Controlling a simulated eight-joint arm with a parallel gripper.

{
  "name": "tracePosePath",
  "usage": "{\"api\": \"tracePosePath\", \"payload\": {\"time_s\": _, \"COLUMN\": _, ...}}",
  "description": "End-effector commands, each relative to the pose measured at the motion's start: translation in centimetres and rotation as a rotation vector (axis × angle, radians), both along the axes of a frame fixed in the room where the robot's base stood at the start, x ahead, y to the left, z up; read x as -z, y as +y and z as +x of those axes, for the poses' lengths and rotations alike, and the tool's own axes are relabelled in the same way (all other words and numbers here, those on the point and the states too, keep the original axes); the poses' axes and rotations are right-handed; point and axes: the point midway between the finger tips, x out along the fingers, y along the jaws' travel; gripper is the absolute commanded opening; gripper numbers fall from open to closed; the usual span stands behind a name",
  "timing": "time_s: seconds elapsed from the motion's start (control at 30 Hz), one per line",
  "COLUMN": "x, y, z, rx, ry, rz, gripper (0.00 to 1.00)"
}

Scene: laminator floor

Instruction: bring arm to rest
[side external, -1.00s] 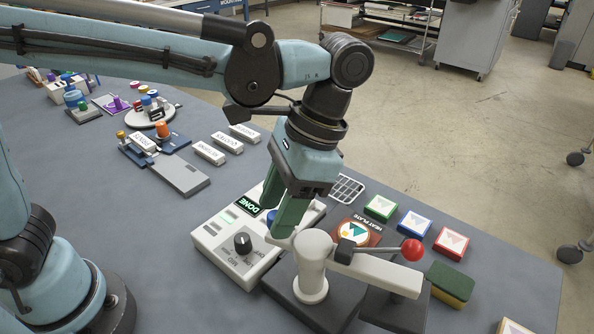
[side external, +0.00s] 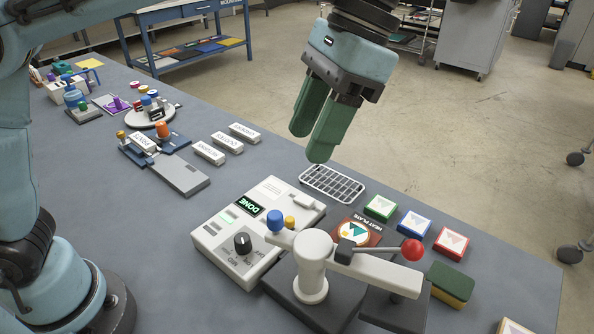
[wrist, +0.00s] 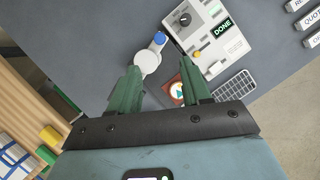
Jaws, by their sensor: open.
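My gripper (side external: 320,125) has green fingers and hangs in the air above the table, over the white wire rack (side external: 332,184). Its fingers are apart and nothing is between them. In the wrist view my gripper (wrist: 158,88) also shows empty. My gripper is clear of the box and of everything else on the table.
A press with a white arm and red-knobbed lever (side external: 411,250) stands at the front. Green, blue and red framed tiles (side external: 414,223) lie to its right, near a sponge block (side external: 450,284). Label blocks (side external: 227,143) lie farther back. The air around my gripper is free.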

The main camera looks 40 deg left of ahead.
Motion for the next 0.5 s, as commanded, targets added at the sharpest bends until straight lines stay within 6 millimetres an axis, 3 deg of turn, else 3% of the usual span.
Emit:
{"api": "tracePosePath", "payload": {"time_s": 0.37, "x": -0.1, "y": 0.1, "z": 0.1, "rx": -0.002, "ry": -0.002, "rz": -0.002, "gripper": 0.48}}
{"api": "tracePosePath", "payload": {"time_s": 0.5, "x": 0.3, "y": 1.4, "z": 0.4, "rx": -0.034, "ry": -0.047, "rz": -0.031, "gripper": 0.48}}
